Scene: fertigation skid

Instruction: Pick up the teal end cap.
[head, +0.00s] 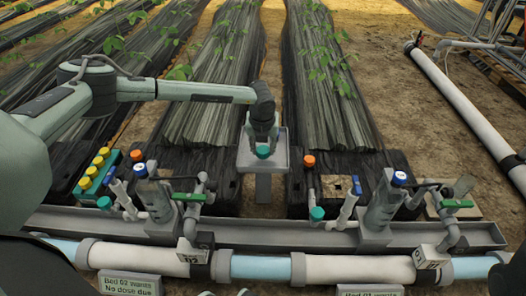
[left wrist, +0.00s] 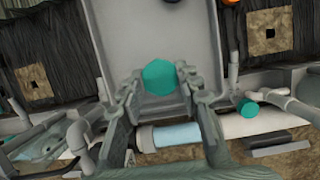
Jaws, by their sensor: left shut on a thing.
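The teal end cap (head: 263,152) is at the small grey tray in the middle of the head view. It also shows in the left wrist view (left wrist: 160,77), between the fingertips. My left gripper (head: 262,143) reaches down over the tray from above and is shut on the cap, a finger on either side. The tray (head: 280,157) shows behind the cap in the left wrist view (left wrist: 148,35). I cannot tell whether the cap still touches the tray floor. My right gripper is not in view.
Other teal caps sit on the pipework at left (head: 104,202) and right (head: 317,213). An orange cap (head: 309,160) is right of the tray. A teal rack (head: 98,170) holds yellow-capped bottles. A long white pipe (head: 330,268) runs across the front.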

